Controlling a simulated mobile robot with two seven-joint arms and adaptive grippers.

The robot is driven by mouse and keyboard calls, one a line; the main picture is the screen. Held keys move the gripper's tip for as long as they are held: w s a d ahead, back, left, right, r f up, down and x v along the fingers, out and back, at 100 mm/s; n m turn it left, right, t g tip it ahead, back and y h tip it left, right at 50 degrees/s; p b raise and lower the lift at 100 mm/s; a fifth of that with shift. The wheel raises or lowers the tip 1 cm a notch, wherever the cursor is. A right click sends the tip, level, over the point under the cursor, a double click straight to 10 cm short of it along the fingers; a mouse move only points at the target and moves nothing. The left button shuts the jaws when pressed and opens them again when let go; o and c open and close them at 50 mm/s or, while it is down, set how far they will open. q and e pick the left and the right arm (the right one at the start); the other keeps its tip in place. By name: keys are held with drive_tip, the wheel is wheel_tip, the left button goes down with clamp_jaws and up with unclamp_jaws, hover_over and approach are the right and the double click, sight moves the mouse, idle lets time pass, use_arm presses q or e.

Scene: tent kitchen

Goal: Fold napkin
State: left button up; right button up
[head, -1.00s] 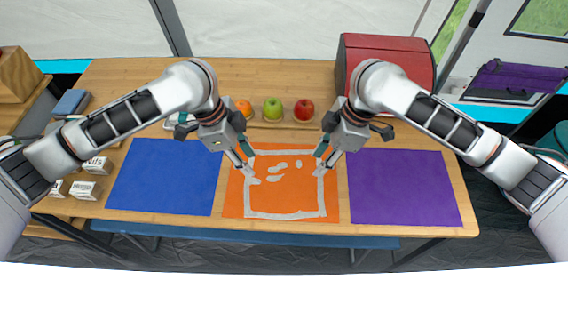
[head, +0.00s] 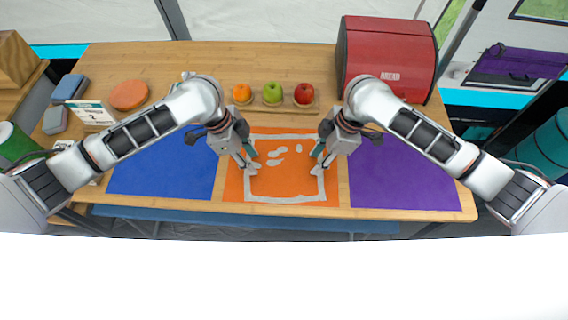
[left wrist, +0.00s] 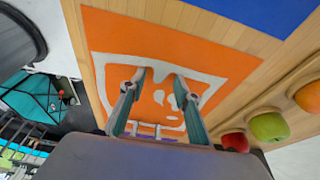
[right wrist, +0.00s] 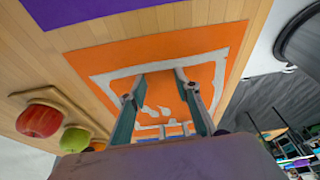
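The orange napkin (head: 285,188) with a white border and white blotches lies flat and spread out on the wooden table, between a blue cloth and a purple cloth. My left gripper (head: 251,168) is over its left part, and my right gripper (head: 318,170) is over its right part. The left wrist view shows the left gripper's two fingers (left wrist: 162,85) apart with no cloth between them. The right wrist view shows the right gripper's fingers (right wrist: 160,85) also apart and empty. I cannot tell whether the fingertips touch the cloth.
Behind the napkin, an orange (head: 242,92), a green apple (head: 272,92) and a red apple (head: 304,93) stand on a wooden tray. A red bread box (head: 388,60) is behind right. The blue cloth (head: 160,172) and purple cloth (head: 405,180) lie flat on either side.

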use_arm(q)
drive_tip(key=shift+f, duration=0.15)
use_arm(e)
drive_tip(key=shift+f, duration=0.1)
use_arm(q)
drive_tip(key=shift+f, duration=0.15)
drive_tip(key=c, duration=0.9)
use_arm(e)
drive_tip(key=shift+f, duration=0.15)
drive_tip(key=c, duration=0.9)
use_arm(q)
clamp_jaws()
use_arm(e)
clamp_jaws()
use_arm(q)
drive_tip(key=shift+s+f, duration=0.1)
use_arm(e)
drive_tip(key=shift+s+f, duration=0.1)
use_arm(q)
drive_tip(key=shift+r, duration=0.2)
use_arm(e)
drive_tip(key=shift+r, duration=0.2)
